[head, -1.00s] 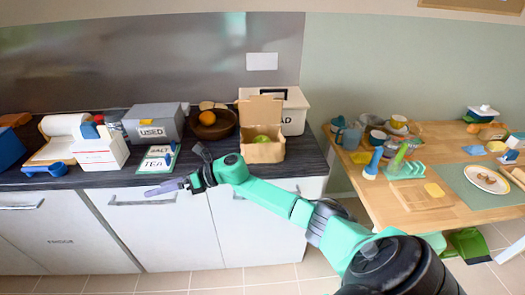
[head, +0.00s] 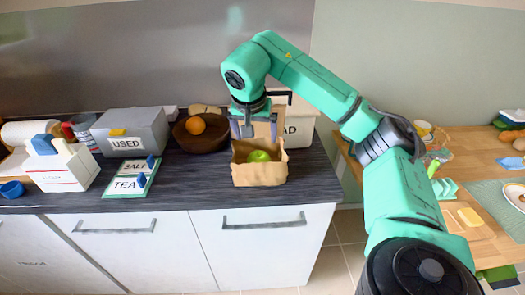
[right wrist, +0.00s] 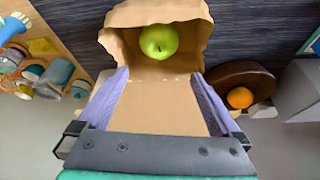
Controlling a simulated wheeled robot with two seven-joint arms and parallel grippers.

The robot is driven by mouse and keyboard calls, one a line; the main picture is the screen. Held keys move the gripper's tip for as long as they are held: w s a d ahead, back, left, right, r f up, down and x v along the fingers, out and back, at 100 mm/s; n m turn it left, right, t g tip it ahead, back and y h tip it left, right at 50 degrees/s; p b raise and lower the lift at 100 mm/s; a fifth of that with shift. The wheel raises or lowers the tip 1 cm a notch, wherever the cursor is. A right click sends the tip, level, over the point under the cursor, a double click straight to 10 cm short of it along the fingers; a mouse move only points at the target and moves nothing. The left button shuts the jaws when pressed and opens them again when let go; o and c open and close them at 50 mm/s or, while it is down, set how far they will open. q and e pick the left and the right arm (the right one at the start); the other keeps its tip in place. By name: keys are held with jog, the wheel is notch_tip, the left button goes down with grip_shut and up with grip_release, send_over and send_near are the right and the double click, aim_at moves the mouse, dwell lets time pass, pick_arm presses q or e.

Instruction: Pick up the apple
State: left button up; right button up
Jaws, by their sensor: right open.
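A green apple (head: 259,156) sits inside an open brown paper bag (head: 260,175) on the dark counter. The apple also shows in the right wrist view (right wrist: 159,41), near the top middle, with the bag (right wrist: 150,12) around it. My right gripper (head: 255,130) is above and just behind the apple, pointing down, at the bag's raised back flap. In the right wrist view its two purple fingers (right wrist: 160,80) are wide apart, with the brown flap between them and the apple beyond their tips. My left gripper is not in view.
A brown bowl (head: 202,137) with an orange (head: 195,125) stands left of the bag. A white bin (head: 298,120) stands behind it at right. A grey USED box (head: 131,133) and the SALT and TEA board (head: 132,179) are farther left. The counter front is clear.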

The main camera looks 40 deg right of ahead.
aim_at(258, 155)
notch_tip(258, 155, down, 5)
jog(key=shift+f+p, duration=0.1)
jog(key=shift+p, duration=0.5)
jog(key=d+f, duration=0.1)
jog(key=w+f, duration=0.1)
jog(key=shift+w+d+f+p, duration=0.15)
jog(key=shift+d+f+p, duration=0.15)
jog(key=shift+d+f, duration=0.05)
jog(key=p+x, duration=0.1)
jog(key=x, duration=0.3)
jog(key=shift+f, duration=0.25)
jog(key=c, duration=1.2)
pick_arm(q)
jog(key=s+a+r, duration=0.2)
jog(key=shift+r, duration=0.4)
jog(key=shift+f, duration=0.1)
